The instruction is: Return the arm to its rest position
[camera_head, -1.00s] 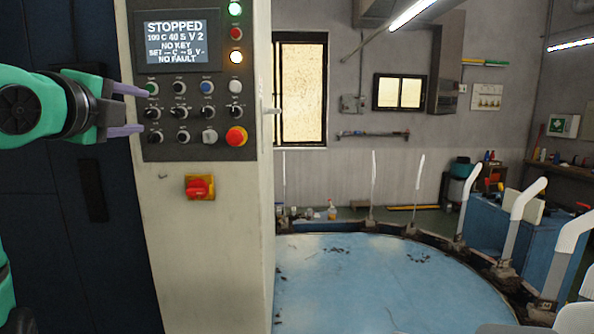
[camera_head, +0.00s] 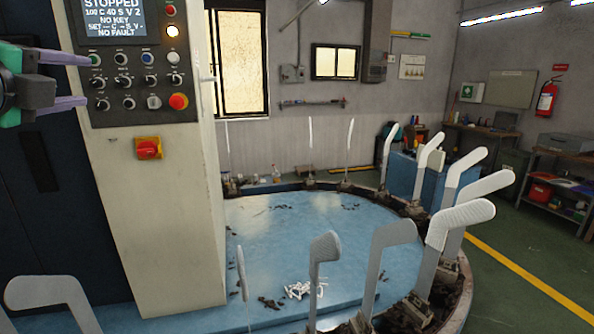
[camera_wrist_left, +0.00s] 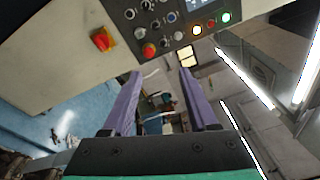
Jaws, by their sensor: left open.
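My left gripper (camera_head: 84,82), green and black with purple fingers, is at the left edge of the head view, in front of the control panel (camera_head: 140,112). Its fingers are apart with nothing between them. In the left wrist view the two purple fingers (camera_wrist_left: 158,105) are spread, with the panel's knobs (camera_wrist_left: 150,22) beyond them at the top. The panel's screen (camera_head: 114,18) reads STOPPED, NO KEY and NO FAULT; its top is cut off. My right gripper is not in view.
A round blue table (camera_head: 290,240) is ringed by several upright sock forms (camera_head: 380,268), some with white socks. A pale machine column (camera_head: 165,230) stands left of it, carrying a red and yellow switch (camera_head: 149,148). Green floor (camera_head: 530,250) is open at the right.

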